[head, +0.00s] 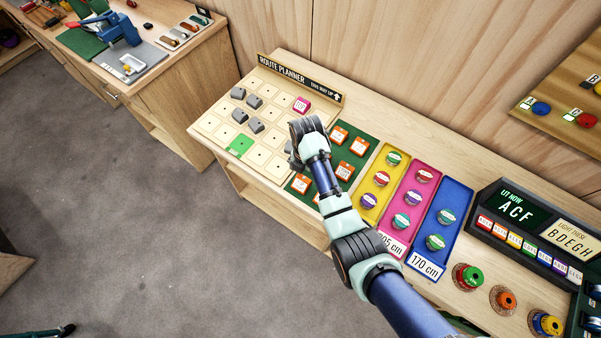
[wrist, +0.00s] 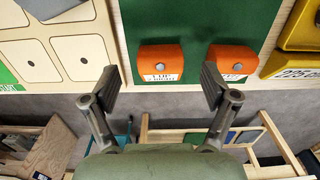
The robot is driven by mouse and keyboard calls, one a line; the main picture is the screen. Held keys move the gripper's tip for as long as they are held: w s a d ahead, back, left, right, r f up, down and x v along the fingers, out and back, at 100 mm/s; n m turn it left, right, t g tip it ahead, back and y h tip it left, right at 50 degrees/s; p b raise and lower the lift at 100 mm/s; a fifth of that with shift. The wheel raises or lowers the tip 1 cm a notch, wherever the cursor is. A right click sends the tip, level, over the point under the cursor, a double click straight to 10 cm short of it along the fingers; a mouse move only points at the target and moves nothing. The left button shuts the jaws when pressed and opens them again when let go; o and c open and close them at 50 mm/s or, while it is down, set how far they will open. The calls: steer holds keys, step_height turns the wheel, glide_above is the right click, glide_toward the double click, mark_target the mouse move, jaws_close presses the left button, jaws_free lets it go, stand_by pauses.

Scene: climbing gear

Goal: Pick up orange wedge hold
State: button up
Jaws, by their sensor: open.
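In the wrist view, an orange wedge hold (wrist: 161,55) with a white printed label lies on the green mat (wrist: 195,18). A second orange hold (wrist: 231,55) lies to its right. My gripper (wrist: 161,78) is open and empty, its fingers spread wide. The first hold appears between the fingertips; the right finger overlaps part of the second. I cannot tell the height above them. In the head view, several orange holds, including one at the front left (head: 300,183), lie on the green mat (head: 352,132). There my arm hides the gripper's fingers and part of the mat.
Yellow (head: 381,178), pink (head: 413,203) and blue (head: 447,217) trays with round holds stand right of the mat. Open floor lies beyond the front edge.

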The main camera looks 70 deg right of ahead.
mark_target(304, 178)
steer(key=f, duration=0.4)
steer(key=shift+a+b, duration=0.2)
steer(key=shift+b, duration=0.1)
steer(key=shift+r, duration=0.1)
steer(key=c, duration=1.3)
steer(key=shift+o, duration=0.2)
step_height(304, 178, up, 20)
steer(key=p, duration=0.9)
